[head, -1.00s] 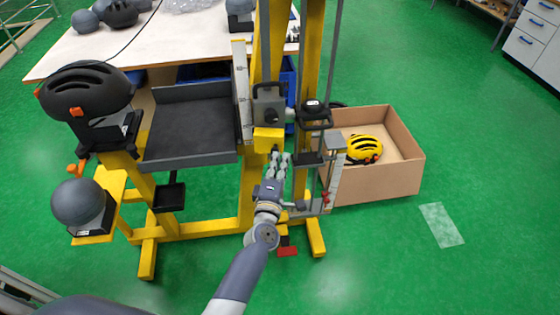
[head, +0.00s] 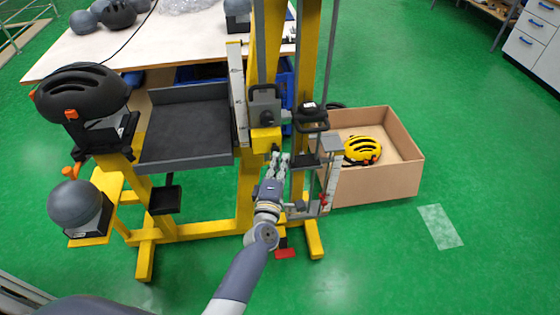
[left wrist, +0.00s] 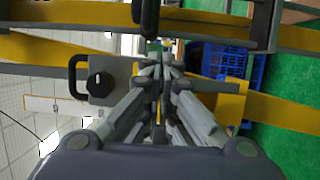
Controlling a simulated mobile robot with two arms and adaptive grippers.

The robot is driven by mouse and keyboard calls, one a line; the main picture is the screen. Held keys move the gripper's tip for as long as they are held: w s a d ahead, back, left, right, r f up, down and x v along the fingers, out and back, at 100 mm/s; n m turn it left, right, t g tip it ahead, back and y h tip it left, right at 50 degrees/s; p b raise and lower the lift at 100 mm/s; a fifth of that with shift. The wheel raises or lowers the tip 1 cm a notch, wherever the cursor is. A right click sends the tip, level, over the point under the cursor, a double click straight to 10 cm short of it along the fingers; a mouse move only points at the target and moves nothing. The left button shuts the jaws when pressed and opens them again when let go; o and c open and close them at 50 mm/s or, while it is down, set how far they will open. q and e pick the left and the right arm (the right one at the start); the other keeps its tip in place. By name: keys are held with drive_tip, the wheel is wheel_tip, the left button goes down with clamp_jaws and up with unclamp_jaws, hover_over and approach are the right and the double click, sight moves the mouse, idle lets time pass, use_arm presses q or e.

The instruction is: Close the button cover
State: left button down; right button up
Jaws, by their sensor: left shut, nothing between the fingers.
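My left gripper (head: 280,160) is shut and empty, in front of the yellow drop tower (head: 247,190). In the left wrist view its fingers (left wrist: 160,80) come together at the middle of the picture. A small yellow box (head: 265,141) sits on the tower just above and left of the fingertips. My right gripper is not in view.
A grey box with a black knob (head: 264,107) is above the yellow box. A black-topped carriage (head: 311,113) and metal rods stand right of the gripper. A cardboard box (head: 385,186) holds a yellow helmet (head: 362,150). A black tray (head: 187,132) is at left.

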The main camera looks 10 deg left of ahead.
use_arm(q)
drive_tip(key=s, duration=1.2)
drive_tip(key=s+d+f+m+g+h, duration=0.1)
drive_tip(key=s+f+m+g, duration=0.3)
drive_tip(key=f, duration=0.7)
drive_tip(key=s+d+f+m+g+h, duration=0.15)
drive_tip(key=s+f+m, duration=0.35)
drive_tip(key=f, duration=0.6)
drive_tip(key=s+f+m+g+h, duration=0.1)
drive_tip(key=s+f+m+g, duration=0.3)
drive_tip(key=f, duration=0.6)
drive_tip(key=s+a+f+m+g, duration=0.2)
drive_tip(key=s+a+f, duration=0.2)
drive_tip(key=s, duration=0.5)
drive_tip(key=s+a+f+m+g+y, duration=0.1)
drive_tip(key=s+a+f+m+g, duration=0.2)
drive_tip(key=s+f, duration=0.4)
drive_tip(key=s+a+f+m+g+y, duration=0.1)
drive_tip(key=s+a+f, duration=0.4)
drive_tip(key=s, duration=0.7)
drive_tip(key=shift+s+a+f+m+g, duration=0.2)
drive_tip(key=shift+f+m+g, duration=0.1)
drive_tip(key=shift+m+g, duration=0.75)
drive_tip(key=shift+s+y, duration=0.1)
drive_tip(key=shift+y, duration=0.15)
